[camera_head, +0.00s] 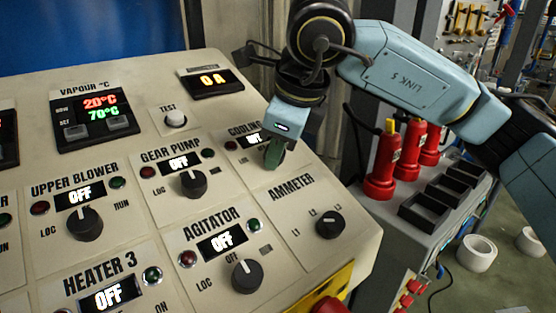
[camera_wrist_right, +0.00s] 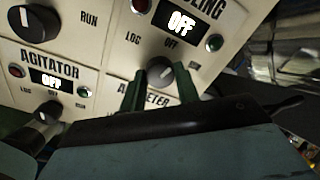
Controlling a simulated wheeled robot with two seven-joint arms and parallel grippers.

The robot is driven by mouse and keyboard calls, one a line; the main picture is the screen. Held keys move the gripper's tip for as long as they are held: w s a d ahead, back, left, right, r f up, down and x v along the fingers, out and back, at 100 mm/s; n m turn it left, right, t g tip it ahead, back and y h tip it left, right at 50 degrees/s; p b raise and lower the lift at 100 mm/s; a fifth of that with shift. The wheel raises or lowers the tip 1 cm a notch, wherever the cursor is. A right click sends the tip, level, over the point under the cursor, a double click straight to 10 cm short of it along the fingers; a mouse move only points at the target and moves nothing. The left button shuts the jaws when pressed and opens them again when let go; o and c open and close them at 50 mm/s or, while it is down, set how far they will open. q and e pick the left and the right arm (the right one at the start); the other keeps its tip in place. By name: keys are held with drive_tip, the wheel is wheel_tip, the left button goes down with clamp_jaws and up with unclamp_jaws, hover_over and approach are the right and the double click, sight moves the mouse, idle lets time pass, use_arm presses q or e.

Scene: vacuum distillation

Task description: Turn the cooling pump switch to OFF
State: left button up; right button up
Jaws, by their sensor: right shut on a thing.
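The cooling pump switch is a dark round knob (camera_wrist_right: 160,72) below its panel label and a small display (camera_wrist_right: 180,20) that reads OFF. LOC, OFF and RUN are printed around the knob. My right gripper (camera_head: 273,154) reaches down to it from above right in the head view, where its fingers hide the knob. In the right wrist view the green fingers of my right gripper (camera_wrist_right: 160,88) are on either side of the knob, shut on it. The cooling display (camera_head: 256,139) is partly covered in the head view. My left gripper is not in view.
Neighbouring knobs are close by: gear pump (camera_head: 193,183), agitator (camera_head: 247,275) and ammeter (camera_head: 330,225). A white test button (camera_head: 175,118) is at upper left of the gripper. Red bottle-like objects (camera_head: 383,162) stand beyond the panel's right edge.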

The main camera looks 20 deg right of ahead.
drive_tip(key=shift+n+b, duration=0.8)
drive_tip(key=shift+n, duration=0.8)
drive_tip(key=shift+r, duration=0.1)
drive_tip(key=o, duration=1)
drive_tip(key=shift+c, duration=0.2)
drive_tip(key=v, duration=1.3)
